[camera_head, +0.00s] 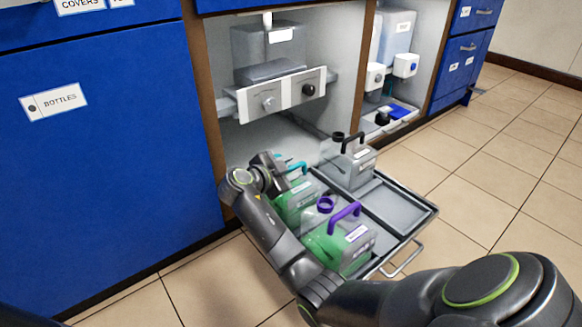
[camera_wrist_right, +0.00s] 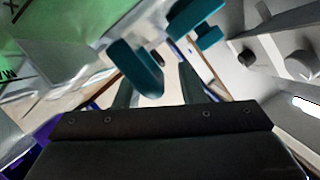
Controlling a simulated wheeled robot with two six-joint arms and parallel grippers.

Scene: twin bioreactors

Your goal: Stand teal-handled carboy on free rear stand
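The teal-handled carboy (camera_head: 296,203) holds green liquid and stands at the left of the pulled-out tray (camera_head: 425,211), partly hidden by my right arm. Its teal handle (camera_head: 296,167) shows beside my right gripper (camera_head: 279,172). In the right wrist view the teal handle (camera_wrist_right: 135,68) lies close ahead of the right gripper (camera_wrist_right: 156,88), overlapping one finger. The fingers are apart, with a gap between them; I cannot tell whether they touch the handle. A second teal part (camera_wrist_right: 195,22) shows beyond. My left gripper is not in view.
A purple-handled green carboy (camera_head: 342,246) stands at the tray's front. A black-handled grey carboy (camera_head: 350,168) stands at its rear. Bare tray sections (camera_head: 394,205) lie to the right. A knobbed panel (camera_head: 283,94) overhangs inside the cabinet. A tray handle (camera_head: 404,262) juts out.

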